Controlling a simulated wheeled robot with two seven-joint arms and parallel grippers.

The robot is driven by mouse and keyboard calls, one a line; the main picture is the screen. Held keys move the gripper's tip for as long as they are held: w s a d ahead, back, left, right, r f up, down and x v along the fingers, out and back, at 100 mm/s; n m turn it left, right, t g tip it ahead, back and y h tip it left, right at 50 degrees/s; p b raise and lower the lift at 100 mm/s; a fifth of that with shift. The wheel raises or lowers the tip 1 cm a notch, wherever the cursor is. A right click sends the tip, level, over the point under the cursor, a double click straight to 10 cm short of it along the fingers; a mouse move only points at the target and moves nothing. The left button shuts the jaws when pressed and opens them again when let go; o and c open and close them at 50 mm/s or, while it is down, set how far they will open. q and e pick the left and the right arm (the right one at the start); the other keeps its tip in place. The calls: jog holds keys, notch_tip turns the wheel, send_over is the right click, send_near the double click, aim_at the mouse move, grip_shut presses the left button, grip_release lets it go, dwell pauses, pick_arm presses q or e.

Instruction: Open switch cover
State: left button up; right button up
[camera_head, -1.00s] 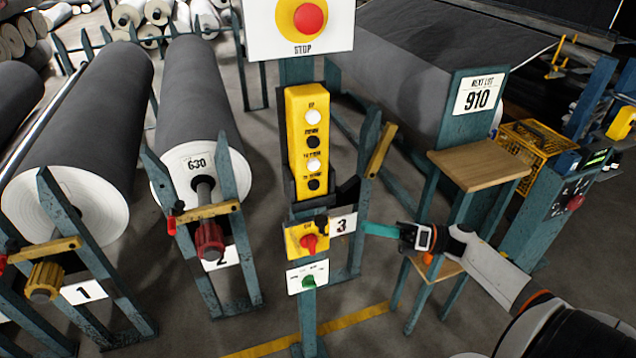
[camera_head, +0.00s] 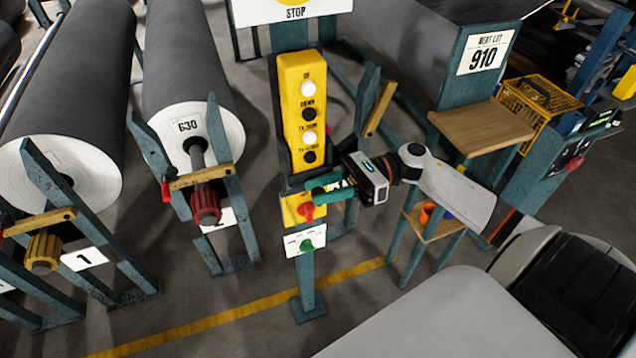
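A yellow switch box (camera_head: 290,204) with a red rotary switch (camera_head: 306,212) is mounted on the teal post, below the yellow button pendant (camera_head: 291,100). I cannot make out a separate cover on it; the gripper hides part of the box's upper right. My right gripper (camera_head: 312,191) comes in from the right. Its two teal fingers are apart, with their tips at the top of the box, just above the red switch. Nothing shows between them, and I cannot tell whether they touch the box. My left gripper is not in view.
A stand with a wooden top (camera_head: 480,128) is right of my gripper. Grey rolls (camera_head: 186,70) on teal racks stand left. The floor in front, with a yellow line (camera_head: 210,322), is clear.

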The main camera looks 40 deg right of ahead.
aim_at(321, 209)
jog(key=shift+w+a, duration=0.15)
jog(key=shift+a, duration=0.5)
grip_shut()
jog(key=f+b, duration=0.1)
jog(key=b, duration=0.1)
jog(key=s+f+n+b, duration=0.1)
jog(key=b, duration=0.2)
jog(key=shift+s+a+n, duration=0.15)
jog(key=shift+s+n, duration=0.05)
jog(key=shift+n, duration=0.1)
jog(key=shift+s+f+n+b, duration=0.1)
jog(key=shift+s+n+b, duration=0.15)
jog(key=shift+b, duration=0.3)
